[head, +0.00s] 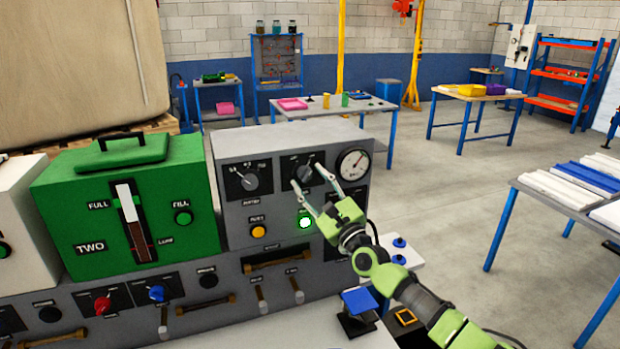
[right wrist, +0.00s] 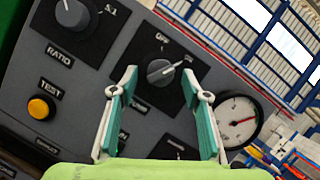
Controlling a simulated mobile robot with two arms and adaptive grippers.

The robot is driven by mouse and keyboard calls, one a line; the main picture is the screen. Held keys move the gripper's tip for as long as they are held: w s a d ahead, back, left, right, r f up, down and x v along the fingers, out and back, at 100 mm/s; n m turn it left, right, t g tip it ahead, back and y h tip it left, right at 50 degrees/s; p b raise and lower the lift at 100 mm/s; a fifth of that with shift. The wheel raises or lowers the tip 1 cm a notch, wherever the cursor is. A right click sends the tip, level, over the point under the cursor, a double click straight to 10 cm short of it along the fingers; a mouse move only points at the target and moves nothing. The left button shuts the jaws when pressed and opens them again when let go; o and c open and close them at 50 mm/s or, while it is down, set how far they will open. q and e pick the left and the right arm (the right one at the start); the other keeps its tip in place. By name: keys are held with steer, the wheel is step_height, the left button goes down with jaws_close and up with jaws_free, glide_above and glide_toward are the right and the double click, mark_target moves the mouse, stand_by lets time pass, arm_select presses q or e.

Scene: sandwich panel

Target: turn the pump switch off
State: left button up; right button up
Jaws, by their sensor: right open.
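The pump switch (head: 303,171) is a round grey knob on a black plate, on the grey panel box (head: 232,157) between another knob and a gauge. It also shows in the right wrist view (right wrist: 158,70), where its pointer is turned to the upper right, toward the label that seems to read ON; the OFF label (right wrist: 162,40) is above it. My right gripper (head: 310,178) is open in front of the switch. In the right wrist view its two fingers (right wrist: 161,82) stand on either side of the knob, with gaps visible. My left gripper is out of view.
The ratio knob (head: 250,180) is to the left, the round gauge (head: 352,164) to the right. Below are a yellow test button (head: 259,231) and a lit green lamp (head: 305,222). A green tank box (head: 70,206) stands at the left.

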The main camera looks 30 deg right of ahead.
steer(key=shift+w+r, duration=0.1)
steer(key=shift+w, duration=0.15)
steer(key=c, duration=1.1)
